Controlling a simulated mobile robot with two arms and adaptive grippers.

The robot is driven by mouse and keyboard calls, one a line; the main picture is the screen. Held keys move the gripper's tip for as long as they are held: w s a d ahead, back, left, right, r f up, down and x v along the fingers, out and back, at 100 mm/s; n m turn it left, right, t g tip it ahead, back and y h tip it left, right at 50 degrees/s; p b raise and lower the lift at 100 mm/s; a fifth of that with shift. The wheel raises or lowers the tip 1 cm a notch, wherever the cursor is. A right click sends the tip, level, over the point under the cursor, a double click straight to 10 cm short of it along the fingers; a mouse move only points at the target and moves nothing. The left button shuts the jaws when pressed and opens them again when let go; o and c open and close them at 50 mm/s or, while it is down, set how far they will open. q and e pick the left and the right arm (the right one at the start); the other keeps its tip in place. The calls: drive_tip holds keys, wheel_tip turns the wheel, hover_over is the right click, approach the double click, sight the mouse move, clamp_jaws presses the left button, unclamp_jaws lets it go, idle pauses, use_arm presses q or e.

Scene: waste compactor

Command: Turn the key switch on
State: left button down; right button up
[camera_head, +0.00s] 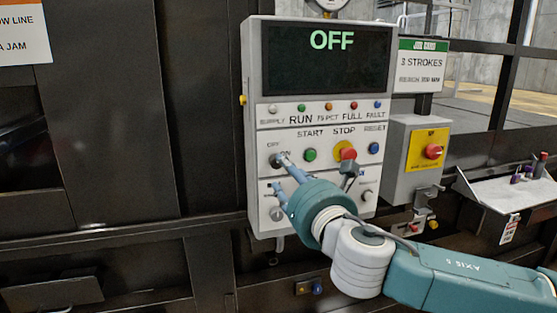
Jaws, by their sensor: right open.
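The key switch (275,160) is a small dark round part at the left of the control panel's button row, beside the OFF and ON lettering. My right gripper (280,172) reaches up to the panel from the lower right, its fingers open. One fingertip overlaps the key switch's right edge in the picture; I cannot tell whether it touches. Part of the switch and its label are hidden by the finger. The display (327,62) above reads OFF in green. My left gripper is not in view.
Beside the switch are a green start button (310,155), a red stop button (347,151) on yellow and a blue reset button (374,148). A yellow box face with a red knob (433,152) is to the right. A grey shelf (500,190) juts out at far right.

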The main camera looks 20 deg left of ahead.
sight(278, 164)
drive_tip(key=p+x, duration=0.2)
drive_tip(key=x, duration=0.5)
drive_tip(key=shift+a, duration=0.15)
drive_tip(key=shift+c, duration=0.6)
